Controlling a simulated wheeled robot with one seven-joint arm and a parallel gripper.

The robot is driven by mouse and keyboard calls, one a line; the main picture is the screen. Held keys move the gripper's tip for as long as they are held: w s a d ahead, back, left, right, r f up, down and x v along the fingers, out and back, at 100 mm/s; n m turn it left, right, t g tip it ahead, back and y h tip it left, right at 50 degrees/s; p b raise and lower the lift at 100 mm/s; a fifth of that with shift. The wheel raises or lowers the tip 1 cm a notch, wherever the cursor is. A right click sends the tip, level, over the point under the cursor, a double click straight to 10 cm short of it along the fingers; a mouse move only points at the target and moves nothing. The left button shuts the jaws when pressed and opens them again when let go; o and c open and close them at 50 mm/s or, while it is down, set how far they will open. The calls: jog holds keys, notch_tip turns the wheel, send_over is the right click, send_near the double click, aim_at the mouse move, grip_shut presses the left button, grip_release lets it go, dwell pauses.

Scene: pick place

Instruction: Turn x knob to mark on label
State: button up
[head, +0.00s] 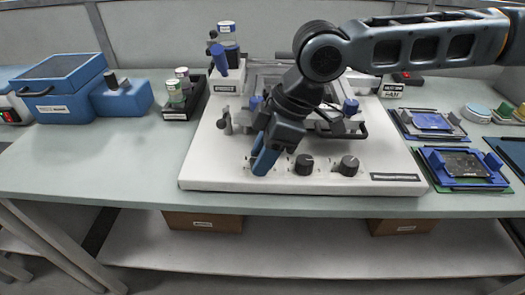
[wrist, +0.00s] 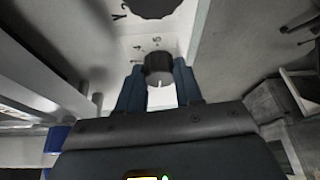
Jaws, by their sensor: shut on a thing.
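My gripper (head: 264,161) points down at the left end of the row of knobs on the front of the white machine base (head: 215,178). In the wrist view its two fingers (wrist: 160,88) are closed around a dark round knob (wrist: 158,66), one finger on each side. A small pale line shows on this knob's lower side. Small dark marks and digits (wrist: 148,44) are printed on the white panel beyond it; I cannot read them surely. In the head view the fingers hide this knob. A middle knob (head: 304,164) and a right knob (head: 348,165) stand free.
Another dark knob (wrist: 152,6) is cut off at the wrist view's top edge, near a printed letter. Blue boxes (head: 68,88) and a black tray of jars (head: 186,100) stand left. Boards in blue holders (head: 463,168) lie right. The bench's front left is clear.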

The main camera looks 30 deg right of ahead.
jog(key=m, duration=0.2)
jog(key=m+t+h+p, duration=0.1)
jog(key=m, duration=0.1)
jog(key=shift+s+a+r, duration=0.1)
jog(key=shift+s+a, duration=0.05)
jog(key=shift+m+t+h+p, duration=0.45)
jog(key=shift+m+p, duration=0.3)
jog(key=shift+m, duration=0.75)
jog(key=o, duration=1)
jog(key=shift+o, duration=0.2)
jog(key=v, duration=0.7)
jog(key=shift+r+p, duration=0.3)
jog(key=shift+s, duration=0.15)
